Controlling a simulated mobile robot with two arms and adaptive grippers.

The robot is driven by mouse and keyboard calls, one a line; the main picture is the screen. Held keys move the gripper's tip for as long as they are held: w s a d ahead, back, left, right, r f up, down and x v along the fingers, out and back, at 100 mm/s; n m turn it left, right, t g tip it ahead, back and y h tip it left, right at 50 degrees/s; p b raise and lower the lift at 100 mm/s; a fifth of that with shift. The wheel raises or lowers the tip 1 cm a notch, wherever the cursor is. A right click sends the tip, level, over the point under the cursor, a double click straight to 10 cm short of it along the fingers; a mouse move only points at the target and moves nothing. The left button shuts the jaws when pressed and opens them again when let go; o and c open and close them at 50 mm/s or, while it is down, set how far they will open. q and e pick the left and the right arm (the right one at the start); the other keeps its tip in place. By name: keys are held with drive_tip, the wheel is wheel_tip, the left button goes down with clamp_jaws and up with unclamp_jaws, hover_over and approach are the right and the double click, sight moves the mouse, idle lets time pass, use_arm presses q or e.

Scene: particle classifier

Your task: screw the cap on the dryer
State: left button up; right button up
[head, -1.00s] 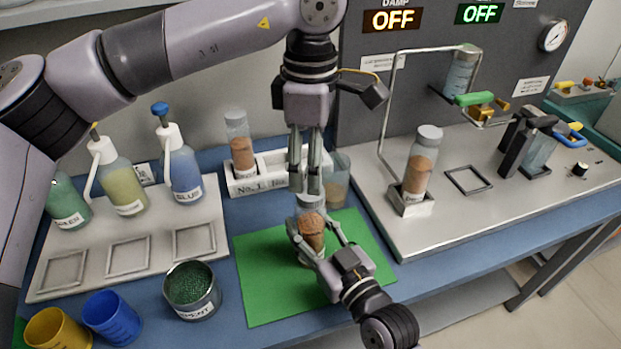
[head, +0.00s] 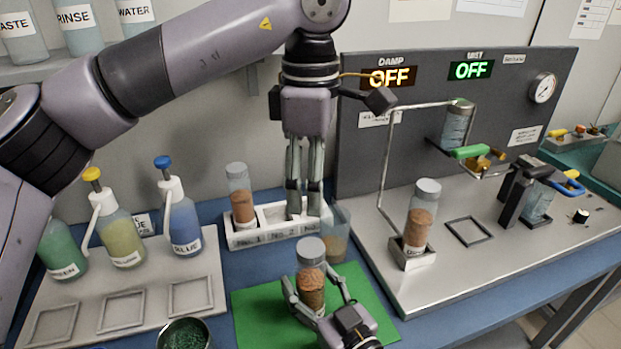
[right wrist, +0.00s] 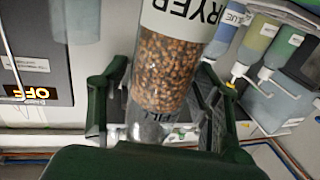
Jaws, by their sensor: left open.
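The dryer jar (head: 312,291) is a clear jar of brown granules, upright on the green mat (head: 255,305). A grey cap (head: 311,250) sits on its top and looks level; I cannot tell how tight it is. My right gripper (head: 311,283) has its fingers on both sides of the jar, around its body. In the right wrist view the jar (right wrist: 160,70) shows between the fingers, with part of its label reading "RYER".
A white rack (head: 245,238) behind holds one capped jar (head: 240,195). A clear beaker (head: 336,235) stands close behind the dryer jar. Another capped jar (head: 421,215) stands in a holder at right. Squeeze bottles (head: 184,225) and a dark cup (head: 185,335) are at left.

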drive_tip(key=shift+o, duration=0.6)
drive_tip(key=shift+s, duration=0.1)
drive_tip(key=shift+s+d, duration=0.2)
drive_tip(key=shift+s, duration=0.1)
drive_tip(key=v, duration=1.1)
